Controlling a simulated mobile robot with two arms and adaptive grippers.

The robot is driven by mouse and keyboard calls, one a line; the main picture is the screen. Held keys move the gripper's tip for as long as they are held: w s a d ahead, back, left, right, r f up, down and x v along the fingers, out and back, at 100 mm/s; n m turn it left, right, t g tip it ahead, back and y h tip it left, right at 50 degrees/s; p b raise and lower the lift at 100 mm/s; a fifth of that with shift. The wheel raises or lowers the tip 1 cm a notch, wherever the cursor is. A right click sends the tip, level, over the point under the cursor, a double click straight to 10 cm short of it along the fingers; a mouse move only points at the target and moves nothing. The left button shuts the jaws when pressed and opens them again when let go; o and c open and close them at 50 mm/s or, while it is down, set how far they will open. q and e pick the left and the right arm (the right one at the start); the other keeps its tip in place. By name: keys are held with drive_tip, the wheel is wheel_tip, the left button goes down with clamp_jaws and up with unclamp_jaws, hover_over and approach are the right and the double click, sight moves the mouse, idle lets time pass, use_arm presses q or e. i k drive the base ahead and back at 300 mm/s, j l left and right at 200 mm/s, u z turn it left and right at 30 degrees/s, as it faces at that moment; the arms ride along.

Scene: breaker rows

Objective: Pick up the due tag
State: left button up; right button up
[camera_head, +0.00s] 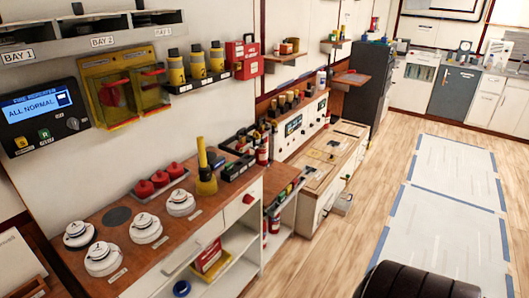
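I cannot make out a tag that I can name as the due tag; the small labels and cards here are too small to read. Neither of my grippers shows in the head view. The near wooden-topped bench (93,218) carries several white round detectors (103,257), red domed pieces (176,170) and a yellow upright tool (204,168).
A fire indicator panel (42,117) and a yellow rack (112,88) hang on the left wall. A red box (243,57) hangs beyond them. A low wooden-topped cabinet (327,165) stands farther back. Blue-edged pale mats (455,182) lie on the open floor at right.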

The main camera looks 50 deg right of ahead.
sight(289, 190)
drive_tip(key=i+l, duration=0.1)
drive_tip(key=l, duration=0.45)
drive_tip(key=l+z, duration=0.1)
drive_tip(key=l, duration=0.45)
drive_tip(key=i+l, duration=0.15)
drive_tip(key=l, duration=0.4)
drive_tip(key=i+l, duration=0.1)
drive_tip(key=l, duration=0.45)
drive_tip(key=i+l+z, duration=0.1)
drive_tip(key=l, duration=0.45)
drive_tip(key=i+l, duration=0.1)
drive_tip(key=l, duration=0.45)
drive_tip(key=i+l, duration=0.15)
drive_tip(key=l, duration=0.35)
drive_tip(key=i+l+z, duration=0.1)
drive_tip(key=l, duration=0.45)
